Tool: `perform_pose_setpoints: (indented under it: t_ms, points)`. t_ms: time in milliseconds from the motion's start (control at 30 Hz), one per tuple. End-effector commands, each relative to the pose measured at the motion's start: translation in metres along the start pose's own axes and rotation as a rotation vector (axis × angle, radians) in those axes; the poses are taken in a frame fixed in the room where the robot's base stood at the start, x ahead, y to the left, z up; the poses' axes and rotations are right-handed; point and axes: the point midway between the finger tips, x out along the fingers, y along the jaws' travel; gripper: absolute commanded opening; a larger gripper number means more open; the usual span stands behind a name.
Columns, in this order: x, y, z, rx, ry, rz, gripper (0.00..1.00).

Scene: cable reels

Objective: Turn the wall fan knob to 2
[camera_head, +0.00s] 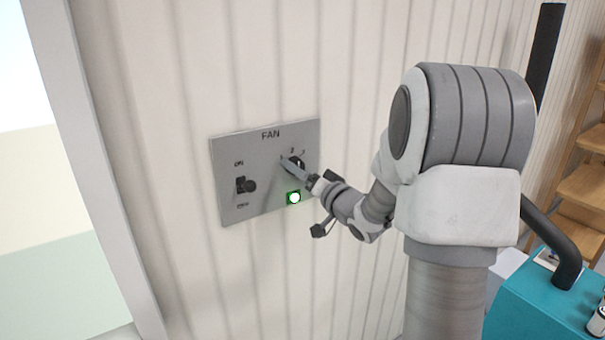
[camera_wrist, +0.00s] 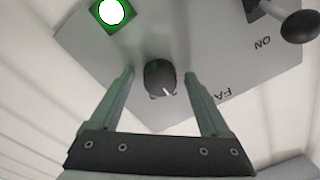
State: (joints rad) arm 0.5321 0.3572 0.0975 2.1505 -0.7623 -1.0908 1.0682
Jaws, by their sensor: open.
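The grey fan panel (camera_head: 230,165) is fixed to the wall, with FAN at its top and numbers around the knob. The dark round knob (camera_wrist: 160,77) has a white pointer mark and shows in the wrist view; in the head view the knob (camera_head: 297,163) is partly hidden by my gripper. My gripper (camera_wrist: 160,75) is open, with one finger on each side of the knob and a gap visible on both sides. In the head view my gripper (camera_head: 290,166) is at the panel's right part. The number the pointer marks cannot be read.
A toggle switch (camera_head: 246,185) with a black lever sits at the panel's left, between ON and a lower label. A lit green light (camera_head: 293,198) is below the knob. A wooden shelf (camera_head: 585,185) stands at the far right. The wall left of the panel is clear.

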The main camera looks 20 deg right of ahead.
Motion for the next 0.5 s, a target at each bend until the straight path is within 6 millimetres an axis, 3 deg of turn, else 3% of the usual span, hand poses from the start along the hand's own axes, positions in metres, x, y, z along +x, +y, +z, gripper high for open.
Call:
perform_pose_setpoints:
  t_ms: [233, 500]
  points:
    - [-0.024, 0.001, 0.000, -0.001, 0.001, 0.002, 0.81]
    - [-0.089, 0.002, 0.000, -0.001, 0.004, 0.004, 0.81]
